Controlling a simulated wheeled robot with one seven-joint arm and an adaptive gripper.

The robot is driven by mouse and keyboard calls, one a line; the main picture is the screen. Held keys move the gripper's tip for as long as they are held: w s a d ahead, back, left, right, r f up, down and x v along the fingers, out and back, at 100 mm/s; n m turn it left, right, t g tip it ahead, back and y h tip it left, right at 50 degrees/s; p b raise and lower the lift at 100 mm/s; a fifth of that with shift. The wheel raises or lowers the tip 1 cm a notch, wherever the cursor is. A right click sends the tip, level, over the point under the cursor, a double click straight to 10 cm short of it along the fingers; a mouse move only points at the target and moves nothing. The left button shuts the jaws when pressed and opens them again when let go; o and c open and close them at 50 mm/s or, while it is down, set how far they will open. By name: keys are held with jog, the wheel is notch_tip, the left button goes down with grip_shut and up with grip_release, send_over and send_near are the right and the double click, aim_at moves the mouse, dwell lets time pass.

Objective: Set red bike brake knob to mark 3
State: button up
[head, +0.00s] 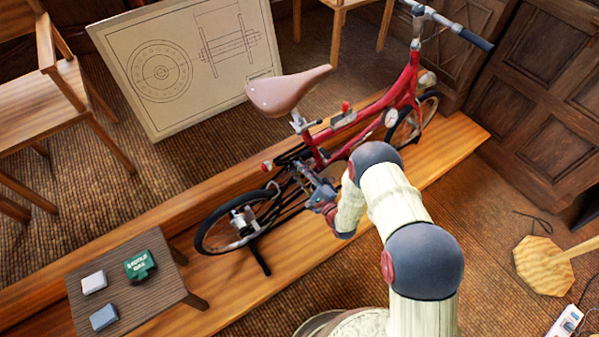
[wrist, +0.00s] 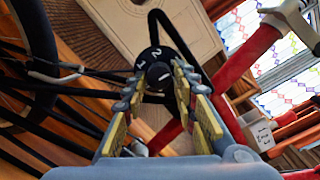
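The red bike (head: 345,135) stands on a long wooden platform. In the wrist view, the black brake knob (wrist: 158,73) shows a dark round face with a short white line. White numerals, among them a 2, sit on the dial (wrist: 152,53) around it; I cannot make out a 3. My gripper (wrist: 160,78) has its two yellow-padded fingers apart, one on each side of the knob. I cannot tell whether the pads touch it. In the head view my gripper (head: 318,197) is beside the bike's lower frame, and the knob is hidden there.
Black cables (wrist: 75,85) and the red frame tube (wrist: 245,60) run close to my fingers. A small table (head: 135,285) with a green box (head: 139,265) and two small blocks stands at the left. A drawing board (head: 185,65) leans behind the bike.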

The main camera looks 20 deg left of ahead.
jog(key=shift+o, duration=1.4)
jog(key=shift+s, duration=0.1)
jog(key=v, duration=1.1)
jog(key=shift+s+d, duration=0.25)
jog(key=shift+d, duration=0.1)
